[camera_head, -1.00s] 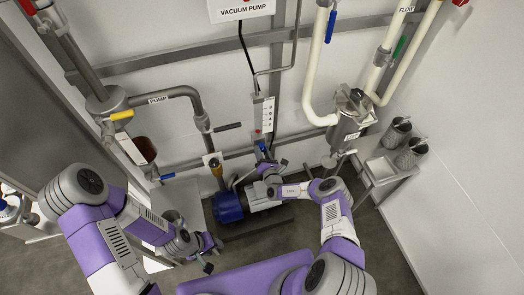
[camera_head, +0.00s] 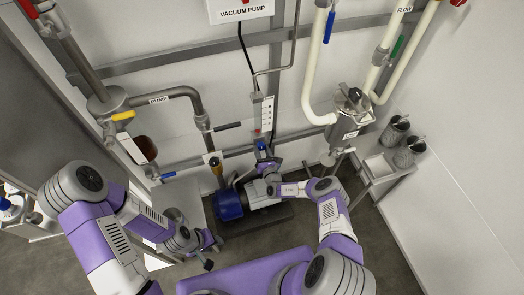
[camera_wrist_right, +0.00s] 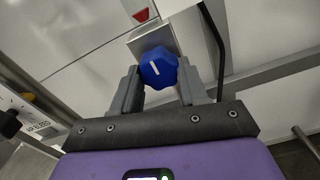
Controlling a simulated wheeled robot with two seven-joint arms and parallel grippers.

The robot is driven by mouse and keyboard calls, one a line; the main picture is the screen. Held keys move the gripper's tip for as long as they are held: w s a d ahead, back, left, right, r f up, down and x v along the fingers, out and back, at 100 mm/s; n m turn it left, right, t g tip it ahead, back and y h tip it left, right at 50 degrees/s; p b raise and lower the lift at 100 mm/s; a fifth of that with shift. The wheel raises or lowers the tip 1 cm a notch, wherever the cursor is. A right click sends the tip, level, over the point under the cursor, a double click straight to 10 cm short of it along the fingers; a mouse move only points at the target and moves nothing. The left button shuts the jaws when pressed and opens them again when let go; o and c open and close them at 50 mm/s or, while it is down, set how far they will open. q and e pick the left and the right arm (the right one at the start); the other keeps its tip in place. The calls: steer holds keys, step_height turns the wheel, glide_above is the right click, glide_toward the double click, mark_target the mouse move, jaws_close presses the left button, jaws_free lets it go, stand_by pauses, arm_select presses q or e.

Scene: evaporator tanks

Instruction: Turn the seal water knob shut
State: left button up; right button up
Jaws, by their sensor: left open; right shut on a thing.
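The seal water knob (camera_wrist_right: 158,68) is blue with a white line on its face. In the right wrist view it sits between the two fingers of my right gripper (camera_wrist_right: 160,92), which is shut on it. The white line is tilted a little off upright. In the head view the knob (camera_head: 261,147) is a small blue spot just above my right gripper (camera_head: 267,163), low on the back wall. My left gripper (camera_head: 209,253) is open and empty at the lower left, well away from the knob.
A blue vacuum pump (camera_head: 229,205) stands on the floor below the right gripper. A gauge strip (camera_head: 267,114) is above the knob. A strainer (camera_head: 347,122) and metal canisters (camera_head: 395,130) are at right.

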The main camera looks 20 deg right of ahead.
steer(key=o, duration=1.1)
steer(key=shift+c, duration=0.2)
steer(key=s+p, duration=0.2)
steer(key=s, duration=0.5)
steer(key=shift+s+d, duration=0.15)
steer(key=shift+s, duration=0.15)
